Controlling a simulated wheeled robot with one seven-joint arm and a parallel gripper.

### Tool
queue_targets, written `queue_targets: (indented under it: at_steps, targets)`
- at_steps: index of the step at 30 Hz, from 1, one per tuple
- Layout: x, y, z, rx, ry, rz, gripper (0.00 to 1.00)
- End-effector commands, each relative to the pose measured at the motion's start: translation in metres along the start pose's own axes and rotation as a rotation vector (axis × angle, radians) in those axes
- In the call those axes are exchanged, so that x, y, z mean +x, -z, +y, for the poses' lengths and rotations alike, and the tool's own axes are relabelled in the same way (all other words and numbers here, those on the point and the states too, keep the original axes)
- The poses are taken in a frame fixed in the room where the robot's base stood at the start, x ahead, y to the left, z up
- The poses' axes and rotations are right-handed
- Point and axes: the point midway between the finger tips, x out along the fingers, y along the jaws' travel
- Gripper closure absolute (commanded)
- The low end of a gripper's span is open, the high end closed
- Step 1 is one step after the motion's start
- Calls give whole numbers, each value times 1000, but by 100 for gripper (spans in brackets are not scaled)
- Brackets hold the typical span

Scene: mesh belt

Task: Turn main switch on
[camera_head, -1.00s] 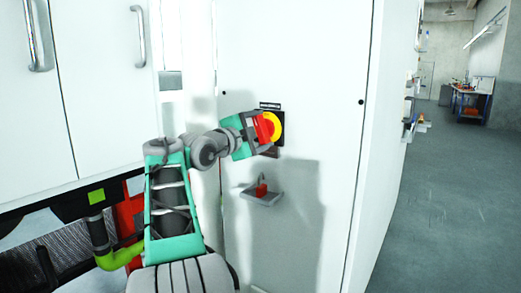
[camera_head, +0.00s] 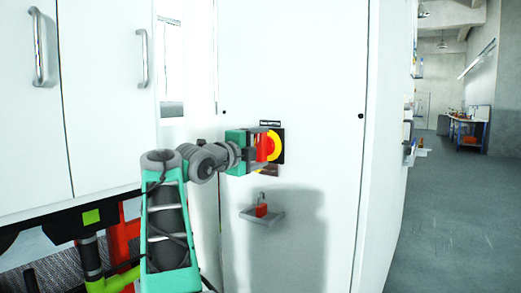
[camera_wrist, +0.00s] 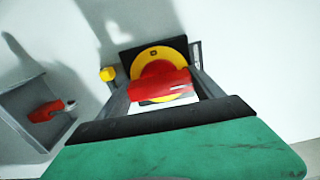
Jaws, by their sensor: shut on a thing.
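The main switch is a red handle (camera_head: 264,148) on a yellow disc (camera_head: 277,147) with a black backing plate, on a white cabinet front (camera_head: 300,60). A dark label sits just above it. My gripper (camera_head: 262,147) is at the switch, its jaws around the red handle and shut on it. In the wrist view the red handle (camera_wrist: 160,85) lies between the two fingers, in front of the yellow disc (camera_wrist: 158,55). The handle's exact angle is hard to tell, as the fingers partly cover it.
A small grey shelf (camera_head: 275,219) with a red padlock (camera_head: 261,210) is fixed below the switch; it also shows at left in the wrist view (camera_wrist: 30,92). Cabinet doors with metal handles (camera_head: 143,60) stand at left. Open floor (camera_head: 450,220) lies to the right.

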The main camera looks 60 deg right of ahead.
Motion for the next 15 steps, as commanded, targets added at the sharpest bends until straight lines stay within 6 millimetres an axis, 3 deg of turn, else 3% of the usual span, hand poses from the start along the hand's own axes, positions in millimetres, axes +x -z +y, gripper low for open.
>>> queue_targets:
  at_steps: [5, 6, 13, 15]
  targets:
    - [0, 0, 0, 2, -1, 0, 64]
    - [0, 0, 0, 2, -1, 0, 21]
    - [0, 0, 0, 1, 0, 0, 2]
    - [0, 0, 0, 1, 0, 0, 2]
